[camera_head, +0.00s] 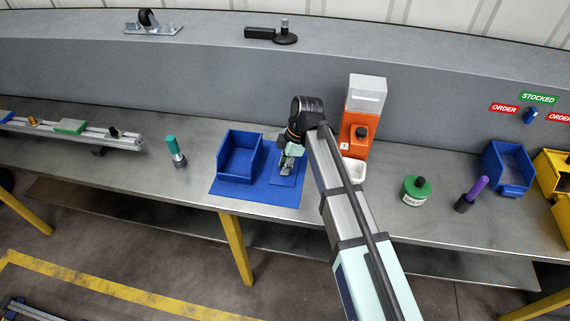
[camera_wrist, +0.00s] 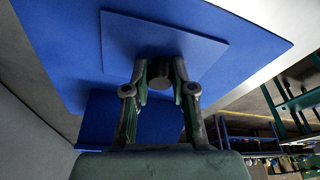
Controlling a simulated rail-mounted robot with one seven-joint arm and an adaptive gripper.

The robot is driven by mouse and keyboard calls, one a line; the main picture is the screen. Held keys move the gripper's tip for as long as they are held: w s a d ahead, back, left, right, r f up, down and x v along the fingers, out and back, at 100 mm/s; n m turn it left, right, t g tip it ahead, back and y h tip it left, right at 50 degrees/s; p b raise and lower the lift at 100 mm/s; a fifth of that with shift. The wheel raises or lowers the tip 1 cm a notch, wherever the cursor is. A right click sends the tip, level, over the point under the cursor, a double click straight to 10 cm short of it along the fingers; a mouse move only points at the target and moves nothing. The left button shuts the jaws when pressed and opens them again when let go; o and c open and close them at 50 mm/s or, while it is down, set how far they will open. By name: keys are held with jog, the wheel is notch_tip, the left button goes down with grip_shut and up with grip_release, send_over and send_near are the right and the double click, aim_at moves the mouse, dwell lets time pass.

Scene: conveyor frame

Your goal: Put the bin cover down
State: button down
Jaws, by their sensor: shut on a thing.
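My gripper (camera_head: 288,163) is over the right part of a blue mat (camera_head: 246,201). It is shut on the dark knob of the flat blue bin cover (camera_head: 284,178), which also shows in the wrist view (camera_wrist: 130,42). The fingers (camera_wrist: 160,73) hold the knob from both sides. The cover looks level and lies at or very close to the mat surface; I cannot tell whether it touches. The open blue bin (camera_head: 240,157) stands on the mat just left of the cover. My gripper partly hides the cover in the head view.
An orange and white dispenser (camera_head: 358,128) stands close to the right, behind my arm. A teal-topped bottle (camera_head: 175,152) is left of the mat. A green container (camera_head: 415,190), a purple-handled tool (camera_head: 472,195) and another blue bin (camera_head: 507,168) are farther right on the metal bench.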

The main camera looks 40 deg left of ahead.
aim_at(295, 169)
jog(key=c, duration=1)
grip_release()
jog(key=shift+f, duration=0.1)
jog(key=shift+o, duration=0.2)
jog(key=b+v, duration=0.2)
jog(key=v, duration=1)
jog(key=shift+r, duration=0.25)
